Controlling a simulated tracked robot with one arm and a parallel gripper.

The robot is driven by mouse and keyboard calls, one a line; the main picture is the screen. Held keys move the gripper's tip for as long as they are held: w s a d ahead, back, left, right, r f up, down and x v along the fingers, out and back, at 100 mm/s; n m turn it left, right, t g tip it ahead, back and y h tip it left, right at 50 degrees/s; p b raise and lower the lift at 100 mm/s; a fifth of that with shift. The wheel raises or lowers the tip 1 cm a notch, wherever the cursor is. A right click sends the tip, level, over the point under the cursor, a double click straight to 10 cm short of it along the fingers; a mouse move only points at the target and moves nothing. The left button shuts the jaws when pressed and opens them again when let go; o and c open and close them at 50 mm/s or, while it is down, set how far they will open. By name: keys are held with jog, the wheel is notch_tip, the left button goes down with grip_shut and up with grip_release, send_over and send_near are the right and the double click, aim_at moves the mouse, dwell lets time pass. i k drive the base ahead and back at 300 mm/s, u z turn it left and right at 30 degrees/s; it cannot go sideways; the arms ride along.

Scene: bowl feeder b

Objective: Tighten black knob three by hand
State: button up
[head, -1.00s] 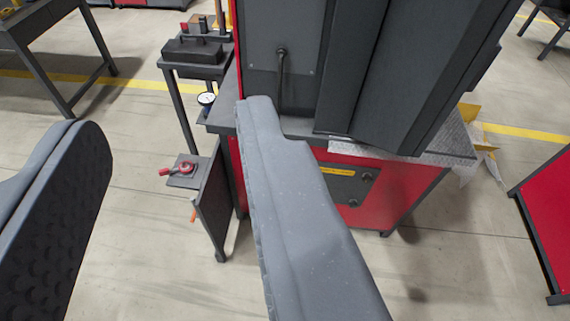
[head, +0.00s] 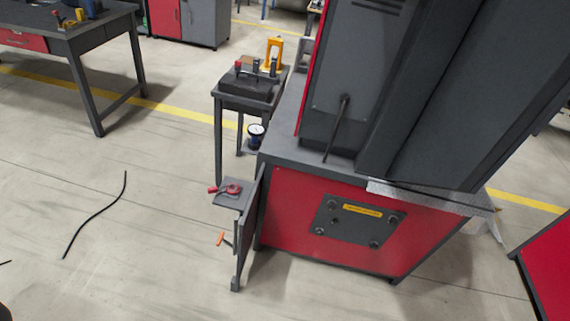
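A dark square plate (head: 355,222) with a yellow label is fixed to the red front of the machine base (head: 290,205). Several small dark knobs sit near the plate's corners: upper left (head: 333,205), upper right (head: 394,218), lower left (head: 320,231) and lower right (head: 374,244). I cannot read any numbers, so I cannot tell which is knob three or how tight each one is. My gripper's fingers do not show in the head view now. A small dark shape in the bottom left corner is too little to identify.
A grey stand (head: 250,225) with a small shelf, a red-handled clamp (head: 230,188) and an orange handle (head: 221,239) stands left of the base. A small table (head: 246,103) is behind it. A black cable (head: 97,213) lies on the floor. The floor before the plate is clear.

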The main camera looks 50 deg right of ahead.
aim_at(331, 205)
jog(key=u, duration=0.85)
jog(key=k, duration=0.6)
jog(key=z, duration=2.2)
jog(key=i, duration=1)
jog(key=z, duration=0.05)
